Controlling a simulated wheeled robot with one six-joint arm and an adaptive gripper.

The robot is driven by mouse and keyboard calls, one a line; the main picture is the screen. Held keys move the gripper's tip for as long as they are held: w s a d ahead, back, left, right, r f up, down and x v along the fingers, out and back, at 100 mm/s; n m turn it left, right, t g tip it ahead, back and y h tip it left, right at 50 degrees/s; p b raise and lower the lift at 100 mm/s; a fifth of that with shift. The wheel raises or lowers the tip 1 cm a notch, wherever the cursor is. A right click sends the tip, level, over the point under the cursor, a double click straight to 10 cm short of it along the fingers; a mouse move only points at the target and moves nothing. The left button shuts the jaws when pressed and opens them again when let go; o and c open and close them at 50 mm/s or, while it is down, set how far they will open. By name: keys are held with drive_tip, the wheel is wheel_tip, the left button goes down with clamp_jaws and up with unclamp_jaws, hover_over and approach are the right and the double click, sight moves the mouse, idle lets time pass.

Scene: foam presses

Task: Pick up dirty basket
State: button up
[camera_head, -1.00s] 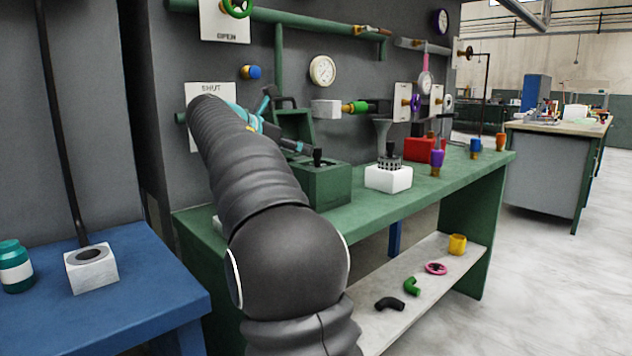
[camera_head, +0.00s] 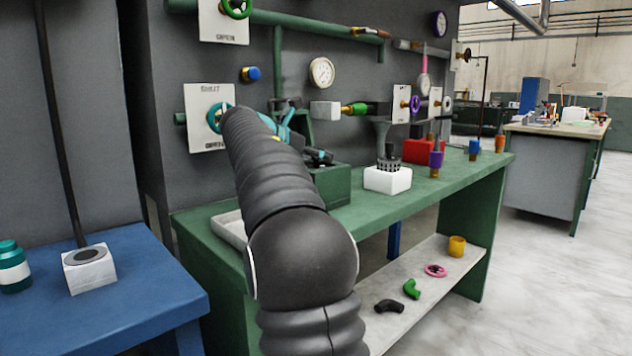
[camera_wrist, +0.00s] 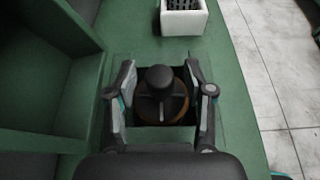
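A basket with a black knob (camera_wrist: 160,78) and a brownish body sits down in the dark square opening of the green box (camera_wrist: 126,140). I take it to be the dirty basket; most of it is hidden inside the box. The green box (camera_head: 334,187) also shows in the head view, partly behind my arm. My gripper (camera_wrist: 165,100) is open above the opening, one finger on each side of the knob, with gaps visible. A second basket (camera_head: 388,162) with a dark knob stands in a white block (camera_head: 387,181) to the right.
The green bench (camera_head: 425,190) carries a pale tray (camera_head: 228,232) at left, a red box (camera_head: 420,151) and small coloured fittings. Valves, pipes and a gauge (camera_head: 321,72) are on the wall behind. A green wall (camera_wrist: 50,75) stands close left of my gripper.

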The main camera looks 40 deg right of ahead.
clamp_jaws()
drive_tip(key=shift+r, duration=0.15)
